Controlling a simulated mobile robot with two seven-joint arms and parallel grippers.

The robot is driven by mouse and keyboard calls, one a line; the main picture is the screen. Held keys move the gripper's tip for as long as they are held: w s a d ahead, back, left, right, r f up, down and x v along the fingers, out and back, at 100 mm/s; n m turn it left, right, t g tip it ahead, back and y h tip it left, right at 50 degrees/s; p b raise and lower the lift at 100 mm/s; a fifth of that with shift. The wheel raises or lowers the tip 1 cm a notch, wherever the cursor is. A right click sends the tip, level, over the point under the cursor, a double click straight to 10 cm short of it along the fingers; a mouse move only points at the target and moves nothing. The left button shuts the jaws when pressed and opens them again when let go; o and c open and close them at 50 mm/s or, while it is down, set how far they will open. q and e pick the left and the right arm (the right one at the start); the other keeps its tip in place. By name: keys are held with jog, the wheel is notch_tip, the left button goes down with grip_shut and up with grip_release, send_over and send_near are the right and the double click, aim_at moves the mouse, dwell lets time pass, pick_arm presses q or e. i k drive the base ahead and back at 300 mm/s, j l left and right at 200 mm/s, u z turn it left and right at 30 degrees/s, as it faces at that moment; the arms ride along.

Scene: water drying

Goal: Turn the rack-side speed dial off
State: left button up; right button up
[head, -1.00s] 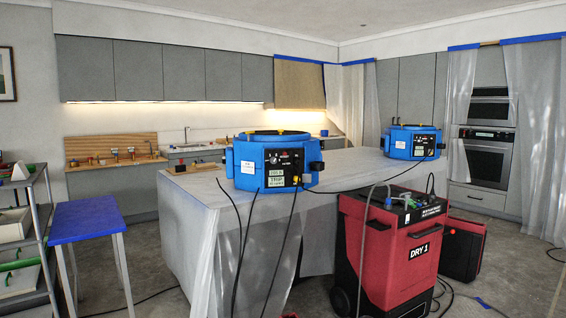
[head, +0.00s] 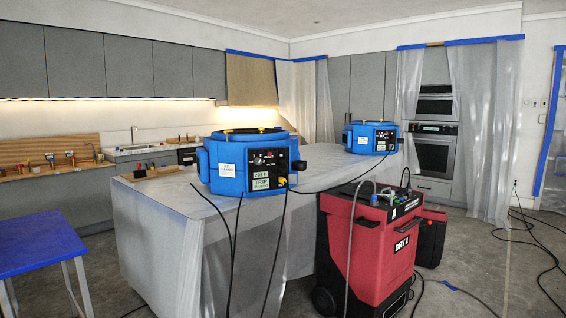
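A round blue machine (head: 243,166) with a black top opening stands on the near end of the plastic-covered island (head: 160,212). Its black control panel (head: 268,171) faces me, with small knobs along the upper part and pale labels below. The knobs are too small to read their settings. A second blue machine (head: 370,138) sits on the far end of the island, with a dark panel on its right side. The metal rack is out of view now. Neither of my grippers is in view.
A blue-topped table (head: 36,243) is at the left. Black cables hang down the island front. Bare floor lies between table and island.

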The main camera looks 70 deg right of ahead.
aim_at(257, 162)
jog(key=i+z, duration=0.35)
jog(key=i, duration=0.15)
jog(key=i+z, duration=0.35)
jog(key=i, duration=0.15)
jog(key=i+z, duration=0.45)
jog(key=i+j+z, duration=0.1)
jog(key=i+z, duration=0.5)
jog(key=z, duration=0.25)
jog(key=i+z, duration=0.15)
jog(key=z, duration=0.2)
jog(key=i+j+z, duration=0.1)
jog(key=z, duration=0.3)
jog(key=i+z, duration=0.2)
jog(key=z, duration=0.15)
jog(key=i+j+z, duration=0.15)
jog(key=z, duration=0.15)
jog(key=i+j+z, duration=0.15)
jog(key=z, duration=0.2)
